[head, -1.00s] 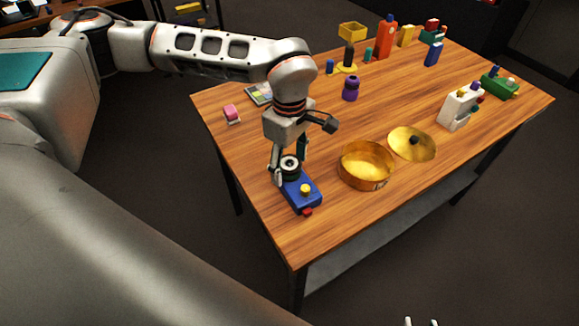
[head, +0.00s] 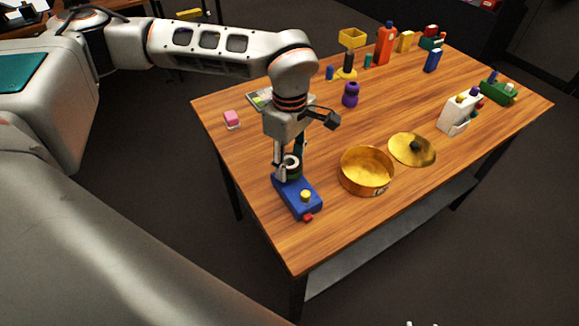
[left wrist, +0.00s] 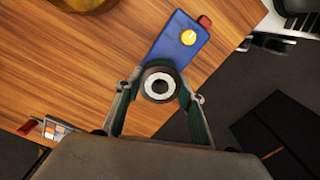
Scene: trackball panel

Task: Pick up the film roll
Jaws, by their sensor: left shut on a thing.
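A round dark roll with a pale ring and dark centre, which I take for the film roll (head: 292,162), is at the rear end of the blue panel (head: 297,197). My left gripper (head: 288,170) points down and is shut on it. In the left wrist view the film roll (left wrist: 159,82) sits between the two fingers (left wrist: 160,95), over the near end of the blue panel (left wrist: 180,42). I cannot tell whether the roll touches the panel. The panel carries a yellow knob (head: 305,195) and a red piece (head: 308,217) at its front end.
A brass pan (head: 367,171) and its lid (head: 412,149) lie right of the panel. Several coloured items line the back. The wooden table's (head: 300,246) front corner is clear.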

